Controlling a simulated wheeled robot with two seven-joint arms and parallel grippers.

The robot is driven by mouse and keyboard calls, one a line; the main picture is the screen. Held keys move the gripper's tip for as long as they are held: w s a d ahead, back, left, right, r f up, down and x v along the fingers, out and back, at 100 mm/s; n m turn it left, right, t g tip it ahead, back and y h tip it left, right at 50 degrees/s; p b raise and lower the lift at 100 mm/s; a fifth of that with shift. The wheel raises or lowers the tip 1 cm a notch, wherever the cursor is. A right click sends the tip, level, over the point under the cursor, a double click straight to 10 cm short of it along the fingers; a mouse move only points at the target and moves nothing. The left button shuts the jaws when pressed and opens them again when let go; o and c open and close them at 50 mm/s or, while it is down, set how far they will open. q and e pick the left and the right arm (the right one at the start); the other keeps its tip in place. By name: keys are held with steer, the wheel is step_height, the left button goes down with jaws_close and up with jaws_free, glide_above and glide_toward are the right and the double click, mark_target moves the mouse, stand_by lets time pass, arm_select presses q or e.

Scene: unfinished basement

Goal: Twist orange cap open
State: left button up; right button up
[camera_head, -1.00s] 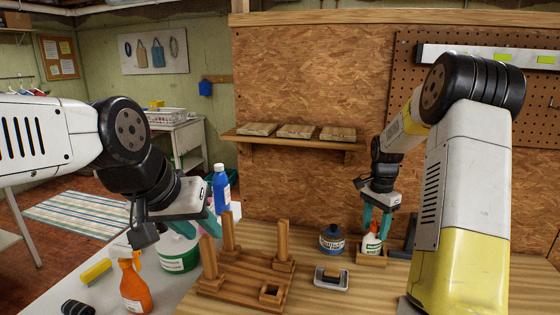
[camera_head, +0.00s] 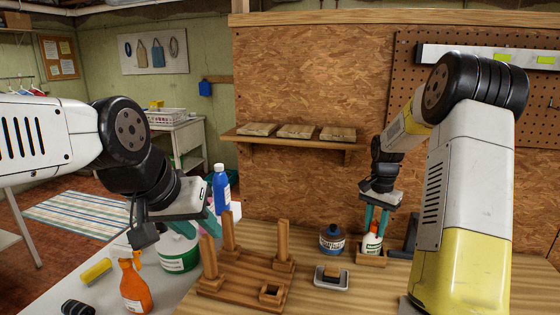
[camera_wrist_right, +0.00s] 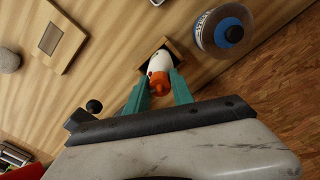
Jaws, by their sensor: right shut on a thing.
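A small white bottle with a green label (camera_head: 372,243) stands in a square wooden holder (camera_head: 371,259) on the workbench. Its orange cap (camera_wrist_right: 159,81) shows in the right wrist view, between the teal fingers of my right gripper (camera_wrist_right: 158,88). In the head view the right gripper (camera_head: 376,220) points down over the bottle and is shut on the cap, which the fingers mostly hide there. My left gripper (camera_head: 211,225) hangs at the left, beside the wooden post rack and away from the bottle. Its fingers are partly hidden, and their opening cannot be made out.
A small dish with a block (camera_head: 331,279) lies in front. A wooden rack with posts (camera_head: 240,285) is further left. An orange spray bottle (camera_head: 133,287) and a blue bottle (camera_head: 221,188) stand left.

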steer(key=shift+s+f+n, duration=0.1)
steer(key=shift+f+n, duration=0.05)
steer(key=shift+n, duration=0.85)
steer(key=shift+o, duration=0.2)
steer(key=shift+n, duration=0.6)
steer(key=shift+o, duration=0.6)
steer(key=n, duration=0.4)
steer(key=shift+f, duration=0.1)
steer(key=shift+n, duration=0.3)
steer(key=shift+o, duration=0.4)
steer(key=n, duration=0.4)
steer(key=shift+s, duration=0.1)
steer(key=shift+n, duration=0.4)
